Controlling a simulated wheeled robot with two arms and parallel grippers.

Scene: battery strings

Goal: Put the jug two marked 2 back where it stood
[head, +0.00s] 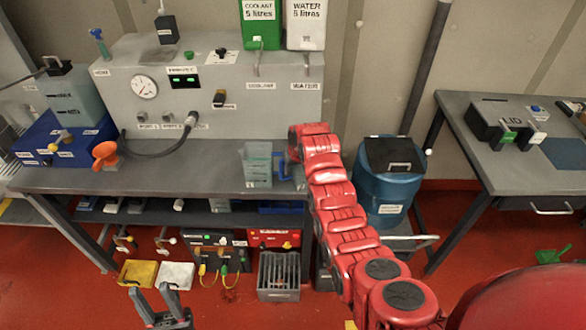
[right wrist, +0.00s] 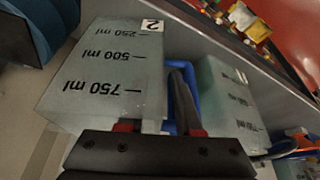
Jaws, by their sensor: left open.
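Jug two (right wrist: 105,75), a translucent grey-green jug marked 2, fills the left of the right wrist view, upside down there. Its blue handle (right wrist: 192,75) is on the side facing the other jug. A dark finger of my right gripper (right wrist: 165,115) lies at that handle; the other finger is not clear, so I cannot tell its grip. In the head view my red right arm largely hides this spot. Another jug (head: 257,167) stands on the bench; it also shows behind the handle in the right wrist view (right wrist: 228,95). My left gripper (head: 153,299) is open and empty, low in front of the bench.
A blue barrel (head: 385,190) stands right of the bench. The bench front left of the jugs is clear.

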